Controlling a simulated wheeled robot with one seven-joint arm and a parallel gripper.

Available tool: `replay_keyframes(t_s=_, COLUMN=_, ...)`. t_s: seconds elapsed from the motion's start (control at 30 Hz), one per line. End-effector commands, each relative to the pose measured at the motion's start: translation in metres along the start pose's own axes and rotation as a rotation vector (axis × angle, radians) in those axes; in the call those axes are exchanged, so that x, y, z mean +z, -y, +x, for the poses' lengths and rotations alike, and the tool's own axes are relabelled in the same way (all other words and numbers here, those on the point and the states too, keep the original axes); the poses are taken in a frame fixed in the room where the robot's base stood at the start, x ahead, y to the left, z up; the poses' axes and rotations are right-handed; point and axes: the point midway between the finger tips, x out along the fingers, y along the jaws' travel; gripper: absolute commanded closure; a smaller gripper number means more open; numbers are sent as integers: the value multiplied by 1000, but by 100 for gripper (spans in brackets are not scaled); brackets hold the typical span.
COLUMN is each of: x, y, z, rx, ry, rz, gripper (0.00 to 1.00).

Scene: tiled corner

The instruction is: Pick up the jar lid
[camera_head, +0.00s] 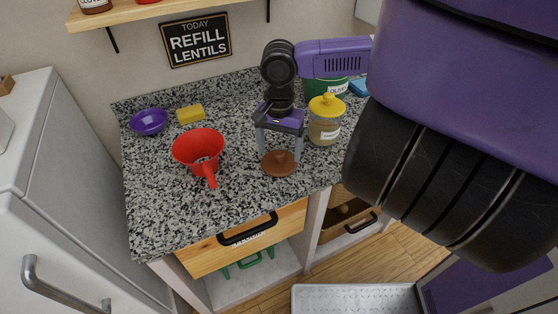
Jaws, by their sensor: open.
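A round brown lid (279,165) with a small raised knob lies on the speckled counter near its front edge. My gripper (279,151) points down right above it, with its two grey fingers apart, one on each side of the knob. I cannot tell whether the fingertips touch the lid. Nothing shows held between them. A glass jar (325,127) with a yellow knobbed lid (327,105) on it stands just right of my gripper.
A red funnel (199,150) sits left of my gripper. A purple bowl (149,122) and a yellow sponge (190,114) lie further back left. A green container (323,87) labelled olives and a blue item (358,88) stand behind the jar. The front-left counter (155,210) is clear.

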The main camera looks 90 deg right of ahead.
Motion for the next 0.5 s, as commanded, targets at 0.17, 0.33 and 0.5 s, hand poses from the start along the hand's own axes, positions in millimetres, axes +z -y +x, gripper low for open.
replay_keyframes(t_s=0.17, x=0, y=0, z=20, rx=0, ry=1, rz=1, gripper=18)
replay_keyframes(t_s=0.33, x=0, y=0, z=23, rx=-1, ry=0, rz=1, gripper=18)
replay_keyframes(t_s=0.5, x=0, y=0, z=23, rx=-1, ry=0, rz=1, gripper=30)
